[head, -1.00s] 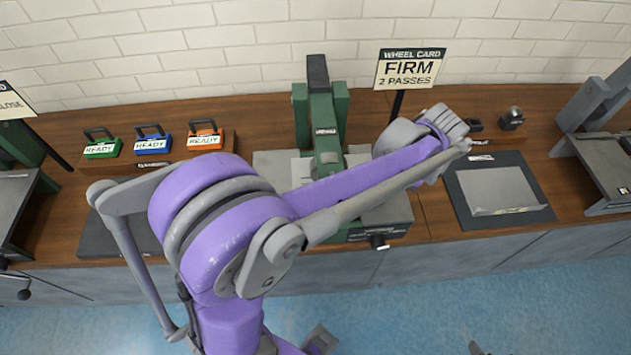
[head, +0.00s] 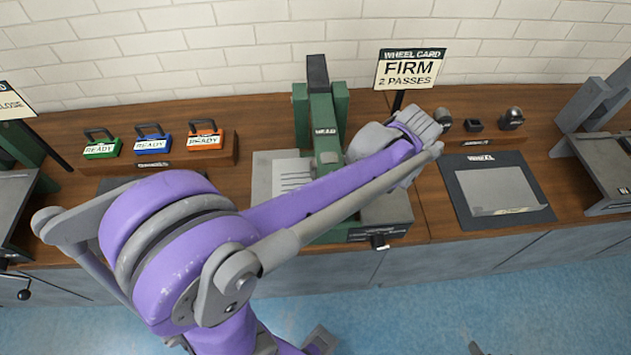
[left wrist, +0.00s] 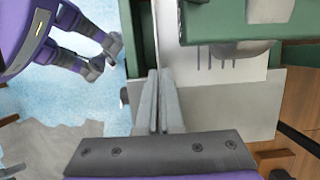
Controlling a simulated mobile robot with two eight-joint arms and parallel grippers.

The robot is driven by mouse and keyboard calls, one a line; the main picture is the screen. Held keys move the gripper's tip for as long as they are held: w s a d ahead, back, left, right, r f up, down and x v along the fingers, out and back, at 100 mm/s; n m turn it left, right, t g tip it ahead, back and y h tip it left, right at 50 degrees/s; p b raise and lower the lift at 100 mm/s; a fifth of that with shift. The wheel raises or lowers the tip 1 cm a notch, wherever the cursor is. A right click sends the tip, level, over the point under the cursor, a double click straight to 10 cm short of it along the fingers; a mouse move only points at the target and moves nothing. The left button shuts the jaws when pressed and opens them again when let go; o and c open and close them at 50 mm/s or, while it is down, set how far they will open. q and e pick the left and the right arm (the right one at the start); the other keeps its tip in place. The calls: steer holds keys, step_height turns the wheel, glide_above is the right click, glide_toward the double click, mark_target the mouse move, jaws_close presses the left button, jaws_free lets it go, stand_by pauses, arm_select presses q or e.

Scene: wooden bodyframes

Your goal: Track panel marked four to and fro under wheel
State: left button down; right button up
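The panel marked four is the pale sheet (head: 290,176) with dark strokes, lying flat on the bed of the green wheel machine (head: 326,130). It also shows in the left wrist view (left wrist: 225,64), passing under the green beam (left wrist: 240,22), whose wheel part covers some strokes. In the head view my purple left arm crosses in front of the machine and hides its own fingertips. In the left wrist view my left gripper (left wrist: 160,75) has its fingers close together at the panel's near corner, seemingly pinching it. My right gripper cannot be made out clearly.
A wheel card reading FIRM, 2 PASSES (head: 410,69) stands behind. Green, blue and orange READY blocks (head: 150,138) sit on a rack at left. A dark mat (head: 462,205) with a grey sheet lies right, below small wheel pieces (head: 511,119). Other machines flank the bench.

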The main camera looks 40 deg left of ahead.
arm_select(q)
steer(key=shift+s, duration=0.1)
stand_by(0.3)
steer(key=shift+c, duration=2.2)
jaws_free()
steer(key=shift+w+d, duration=0.8)
steer(key=shift+w, duration=0.2)
steer(key=shift+w+d, duration=0.8)
steer(key=shift+w, duration=0.15)
arm_select(e)
steer(key=shift+f, duration=0.1)
arm_select(q)
steer(key=shift+r, duration=0.1)
step_height(320, 180, up, 7)
steer(key=p, duration=0.3)
steer(key=shift+p, duration=0.3)
arm_select(e)
steer(key=r, duration=0.1)
steer(key=w+r, duration=0.1)
steer(key=r, duration=0.3)
steer(key=shift+w, duration=0.4)
